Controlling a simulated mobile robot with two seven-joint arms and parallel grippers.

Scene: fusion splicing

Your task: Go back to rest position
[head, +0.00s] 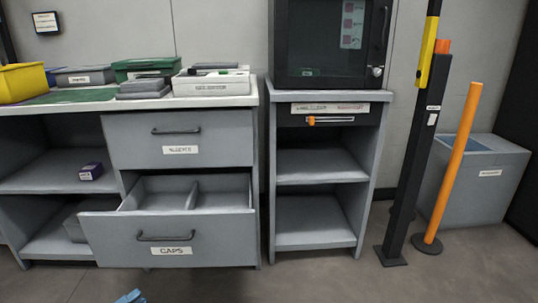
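Only a small blue tip of my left gripper (130,297) shows at the bottom edge of the head view, in front of and below the open drawer. The rest of it is cut off, so I cannot tell whether it is open or shut or holds anything. My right gripper is not in view. The drawer labelled CAPS (190,232) is pulled out from the grey cabinet on the left. A divider parts its inside, and the part that shows looks empty.
The closed drawer (181,137) sits above the open one. Boxes and a yellow bin (22,82) stand on the worktop. A shelf unit (314,205) stands in the middle. A black post (410,165), an orange pole (452,170) and a grey bin (485,190) stand at right.

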